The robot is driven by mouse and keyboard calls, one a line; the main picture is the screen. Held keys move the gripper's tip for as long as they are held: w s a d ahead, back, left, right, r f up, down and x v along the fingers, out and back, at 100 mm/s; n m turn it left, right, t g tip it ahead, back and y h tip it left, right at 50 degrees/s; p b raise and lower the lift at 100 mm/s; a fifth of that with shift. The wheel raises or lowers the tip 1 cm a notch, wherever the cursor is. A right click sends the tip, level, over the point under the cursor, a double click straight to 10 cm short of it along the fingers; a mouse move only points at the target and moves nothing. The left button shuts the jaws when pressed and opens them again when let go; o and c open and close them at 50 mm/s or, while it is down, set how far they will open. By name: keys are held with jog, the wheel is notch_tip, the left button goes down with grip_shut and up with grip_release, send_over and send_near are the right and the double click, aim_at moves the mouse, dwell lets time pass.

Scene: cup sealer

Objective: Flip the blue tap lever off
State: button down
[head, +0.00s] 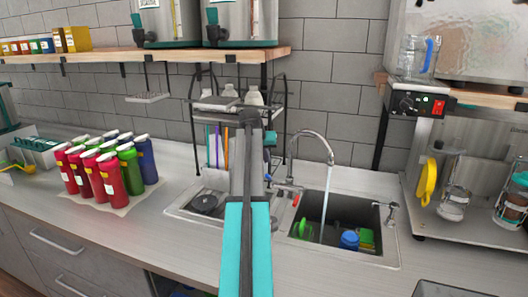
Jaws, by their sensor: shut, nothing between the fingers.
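A curved metal faucet (318,138) stands at the back of the sink (345,250), and water runs from its spout into the basin. A small red piece (297,199) shows at the faucet's base. My gripper (250,117) is at the far end of my raised arm, up and left of the faucet in the picture. It is shut and empty, with no contact with the faucet visible.
Green and blue items (349,240) lie in the basin. A dish rack (208,98) stands behind my arm. Several coloured bottles (105,172) stand on the counter at left. A shelf (100,54) overhangs the back. A metal fitting (391,216) stands right of the sink.

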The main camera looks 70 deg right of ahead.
jog(key=shift+s+a+f+p, duration=0.15)
jog(key=shift+a+f+p, duration=0.2)
jog(key=shift+f, duration=0.3)
jog(key=shift+s+a+f+p, duration=0.2)
jog(key=shift+a+f+p, duration=0.15)
jog(key=shift+f, duration=0.25)
jog(key=shift+s+a+f+p, duration=0.15)
jog(key=shift+a+f+p, duration=0.2)
jog(key=shift+f, duration=0.3)
jog(key=shift+a+f+b, duration=0.1)
jog(key=shift+f+b, duration=0.05)
jog(key=shift+b, duration=0.15)
